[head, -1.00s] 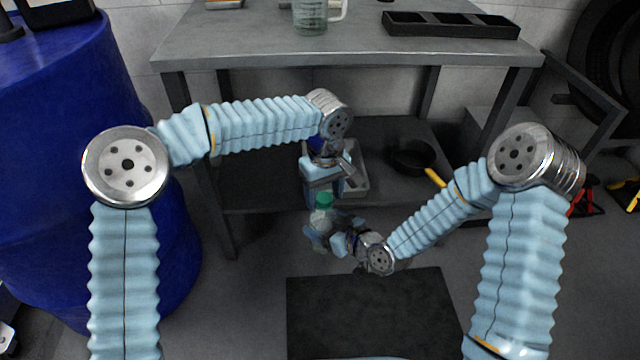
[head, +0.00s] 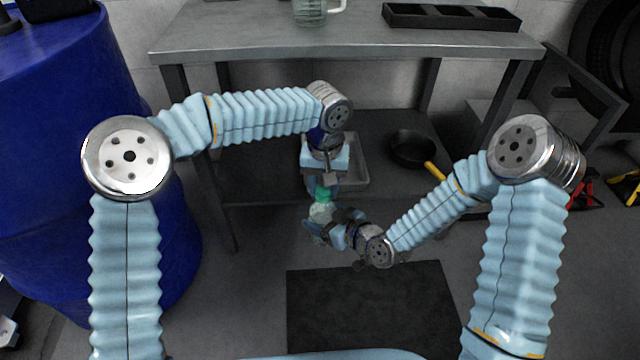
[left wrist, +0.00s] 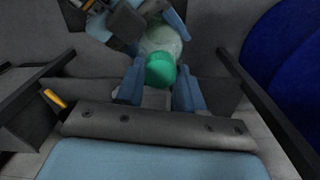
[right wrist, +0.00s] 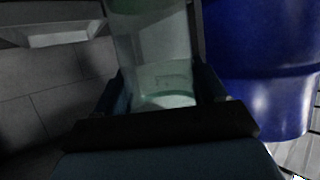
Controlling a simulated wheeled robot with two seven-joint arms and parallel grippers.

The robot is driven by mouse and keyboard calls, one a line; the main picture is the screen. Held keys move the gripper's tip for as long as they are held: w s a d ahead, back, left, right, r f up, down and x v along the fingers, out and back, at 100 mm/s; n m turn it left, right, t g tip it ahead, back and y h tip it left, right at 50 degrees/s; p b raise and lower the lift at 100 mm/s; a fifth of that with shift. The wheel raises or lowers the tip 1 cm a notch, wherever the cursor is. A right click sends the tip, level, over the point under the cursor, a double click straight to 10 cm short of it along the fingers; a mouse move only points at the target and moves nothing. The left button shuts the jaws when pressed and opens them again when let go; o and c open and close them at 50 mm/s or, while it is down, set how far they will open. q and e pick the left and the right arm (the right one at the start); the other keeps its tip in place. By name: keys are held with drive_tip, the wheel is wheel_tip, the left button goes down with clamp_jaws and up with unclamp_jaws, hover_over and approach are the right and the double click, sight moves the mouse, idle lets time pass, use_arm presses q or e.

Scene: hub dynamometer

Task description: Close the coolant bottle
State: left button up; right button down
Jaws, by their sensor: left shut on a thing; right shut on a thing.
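The coolant bottle (head: 320,213) is translucent and pale, held in the air below the lower shelf's front edge. Its green cap (head: 323,194) is at the bottle's top; whether it is seated or threaded cannot be seen. My right gripper (head: 322,217) is shut on the bottle's body; the clear wall of the bottle (right wrist: 155,65) fills the space between its fingers in the right wrist view. My left gripper (head: 324,187) is above and shut on the green cap, which shows between its fingers in the left wrist view (left wrist: 160,71).
A grey workbench (head: 270,38) stands ahead, with a glass jug (head: 311,12) and a black divided tray (head: 452,18) on top. A pan (head: 411,148) and a grey tray (head: 355,170) are on its lower shelf. A blue barrel (head: 50,130) stands left. A dark mat (head: 370,310) lies on the floor.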

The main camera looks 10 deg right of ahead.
use_arm(q)
drive_tip(key=m, duration=0.5)
drive_tip(key=shift+m, duration=0.4)
drive_tip(key=m, duration=0.8)
drive_tip(key=shift+s+a+f, duration=0.1)
drive_tip(key=m, duration=0.4)
drive_tip(key=o, duration=1.2)
drive_tip(key=shift+c, duration=0.2)
drive_tip(key=shift+r, duration=2.3)
